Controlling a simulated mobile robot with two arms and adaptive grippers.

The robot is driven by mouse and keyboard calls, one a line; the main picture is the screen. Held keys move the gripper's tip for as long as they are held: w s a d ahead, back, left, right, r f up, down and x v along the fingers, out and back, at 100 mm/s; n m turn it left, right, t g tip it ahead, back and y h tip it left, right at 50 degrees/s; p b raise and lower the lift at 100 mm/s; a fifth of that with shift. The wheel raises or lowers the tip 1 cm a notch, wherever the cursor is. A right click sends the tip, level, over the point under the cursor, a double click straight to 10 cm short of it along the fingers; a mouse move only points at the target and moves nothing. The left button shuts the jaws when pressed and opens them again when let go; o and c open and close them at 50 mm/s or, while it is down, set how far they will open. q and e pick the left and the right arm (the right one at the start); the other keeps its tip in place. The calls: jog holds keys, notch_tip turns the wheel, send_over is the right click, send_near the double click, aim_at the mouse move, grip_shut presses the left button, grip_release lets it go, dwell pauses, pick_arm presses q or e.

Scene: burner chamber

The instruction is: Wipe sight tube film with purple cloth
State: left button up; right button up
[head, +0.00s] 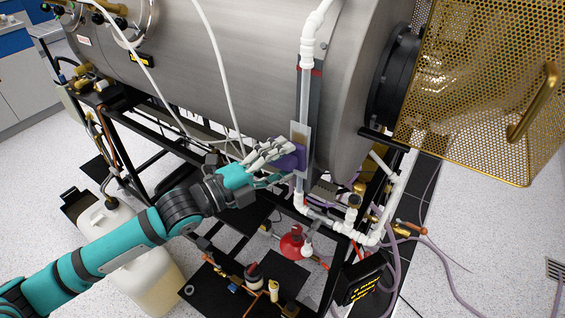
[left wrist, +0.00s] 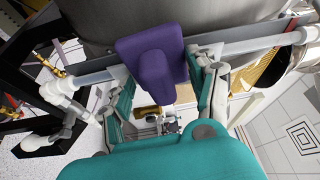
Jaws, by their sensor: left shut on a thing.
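The sight tube (head: 304,92) runs upright along the front of the steel chamber, with white fittings at its top and bottom. A pale plate with a brownish patch (head: 299,132) sits on its lower half, and this may be the film. My left gripper (head: 284,154) is shut on the purple cloth (head: 291,162), which is at the tube just below that patch. In the left wrist view the cloth (left wrist: 156,58) is a folded block between my fingers, in front of the tube (left wrist: 255,44), and hides part of it. I cannot tell whether cloth and tube touch. My right gripper is out of view.
The chamber (head: 240,60) rests on a black frame. A perforated brass door (head: 480,85) stands open at the right. A white jug (head: 125,225) stands under my left arm.

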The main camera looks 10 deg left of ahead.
aim_at(299, 160)
pick_arm(q)
notch_tip(299, 160, up, 2)
jog(key=shift+r+p, duration=0.25)
jog(key=shift+p, duration=0.4)
jog(key=shift+s+d+f+p, duration=0.1)
jog(key=shift+s+d+p, duration=0.3)
jog(key=shift+d, duration=0.55)
jog(key=shift+s+d+p, duration=0.3)
jog(key=shift+s+d, duration=0.1)
jog(key=shift+d, duration=0.5)
jog(key=shift+w, duration=0.15)
jog(key=shift+w+a, duration=0.25)
jog(key=shift+a, duration=0.4)
jog(key=shift+w+a, duration=0.2)
jog(key=shift+a, duration=0.4)
jog(key=shift+w+a, duration=0.25)
jog(key=shift+a, duration=0.4)
jog(key=shift+s, duration=0.1)
jog(key=shift+s+a, duration=0.35)
jog(key=shift+s, duration=0.55)
jog(key=shift+s+a, duration=0.4)
jog(key=shift+s, duration=0.55)
jog(key=shift+s+a, duration=0.35)
jog(key=shift+s, duration=0.55)
